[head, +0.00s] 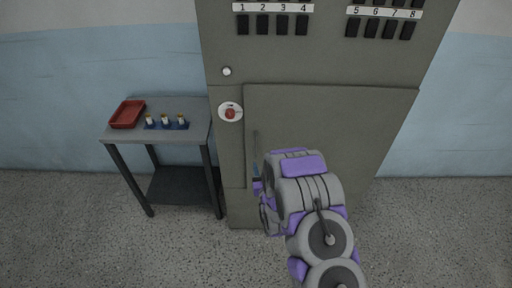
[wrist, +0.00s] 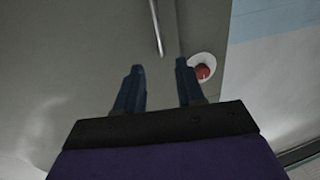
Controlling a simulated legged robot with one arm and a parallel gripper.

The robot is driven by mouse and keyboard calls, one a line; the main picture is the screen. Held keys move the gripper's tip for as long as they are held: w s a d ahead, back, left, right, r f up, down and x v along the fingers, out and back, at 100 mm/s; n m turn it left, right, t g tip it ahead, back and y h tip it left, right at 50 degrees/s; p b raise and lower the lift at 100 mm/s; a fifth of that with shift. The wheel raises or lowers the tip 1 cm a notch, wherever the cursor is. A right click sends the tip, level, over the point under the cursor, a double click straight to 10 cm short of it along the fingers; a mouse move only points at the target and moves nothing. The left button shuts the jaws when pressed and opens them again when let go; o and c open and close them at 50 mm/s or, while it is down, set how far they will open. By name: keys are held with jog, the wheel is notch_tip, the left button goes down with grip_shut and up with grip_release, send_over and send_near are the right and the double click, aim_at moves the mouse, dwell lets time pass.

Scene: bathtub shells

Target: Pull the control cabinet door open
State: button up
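The grey control cabinet (head: 228,150) stands against the wall. Its lower door (head: 330,120) looks shut, with the seam down its left side. A thin vertical bar handle (head: 255,142) is on the door near that seam; in the wrist view the handle (wrist: 155,27) ends just ahead of the fingertips. My gripper (wrist: 159,66) is open, its two dark fingers apart, with the bar's near end lined up between their tips. No contact shows. In the head view my gripper (head: 256,172) is mostly hidden by my wrist, low by the handle.
A red knob on a white round plate (head: 230,112) sits left of the door seam, close to my right finger in the wrist view. A small table (head: 188,108) with a red tray (head: 127,114) and small items stands left. Floor right is clear.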

aim_at(255, 145)
jog(key=w, duration=0.4)
jog(key=w+a+b, duration=0.1)
jog(key=w, duration=0.2)
jog(key=w+a+b, duration=0.1)
jog(key=w, duration=0.3)
jog(key=shift+w, duration=0.35)
jog(key=shift+c, duration=0.4)
grip_shut()
